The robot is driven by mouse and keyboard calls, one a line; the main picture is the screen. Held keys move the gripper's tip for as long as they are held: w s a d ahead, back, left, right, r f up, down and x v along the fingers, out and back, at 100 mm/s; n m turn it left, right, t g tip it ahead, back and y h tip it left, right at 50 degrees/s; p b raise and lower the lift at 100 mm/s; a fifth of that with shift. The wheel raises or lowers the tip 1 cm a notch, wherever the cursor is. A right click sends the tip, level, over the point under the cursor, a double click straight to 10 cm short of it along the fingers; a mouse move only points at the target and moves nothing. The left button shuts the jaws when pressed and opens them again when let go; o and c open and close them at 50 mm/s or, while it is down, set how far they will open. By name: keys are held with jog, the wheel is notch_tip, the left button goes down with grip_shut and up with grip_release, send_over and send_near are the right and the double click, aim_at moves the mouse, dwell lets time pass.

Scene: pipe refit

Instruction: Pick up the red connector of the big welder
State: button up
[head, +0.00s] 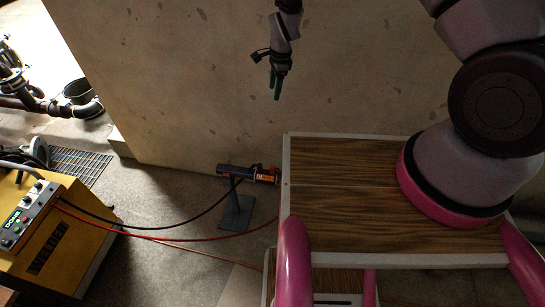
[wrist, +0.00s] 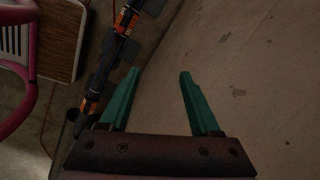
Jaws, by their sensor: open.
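The big yellow welder (head: 62,240) stands at the left of the head view, with a red and a black cable leaving its panel. A dark tool with orange bands (head: 246,175) is held on a grey stand (head: 237,212); a small red part (head: 275,171) shows at its right end. The tool also shows in the wrist view (wrist: 101,75), with a red part (wrist: 121,27) near its top. I cannot tell for sure which red part is the connector. My gripper (head: 276,86) is open and empty, high above the tool; the wrist view shows the spread green fingers (wrist: 160,72).
My wood-topped cart fills the lower right. A beige wall (head: 180,70) stands behind the tool and close beside my gripper. The red cable (head: 170,239) runs low over the floor (head: 155,270). Dark pipes (head: 85,105) stand at the far left.

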jog(key=s+a+f+m, duration=0.1)
jog(key=s+f, duration=0.3)
jog(key=f, duration=0.8)
jog(key=m+g+h, duration=0.1)
send_over(272, 166)
notch_tip(272, 166, down, 10)
jog(key=f, duration=0.1)
notch_tip(272, 166, down, 4)
jog(key=shift+s+f, duration=0.15)
jog(key=shift+d+f, duration=0.1)
jog(key=shift+f, duration=3)
grip_shut()
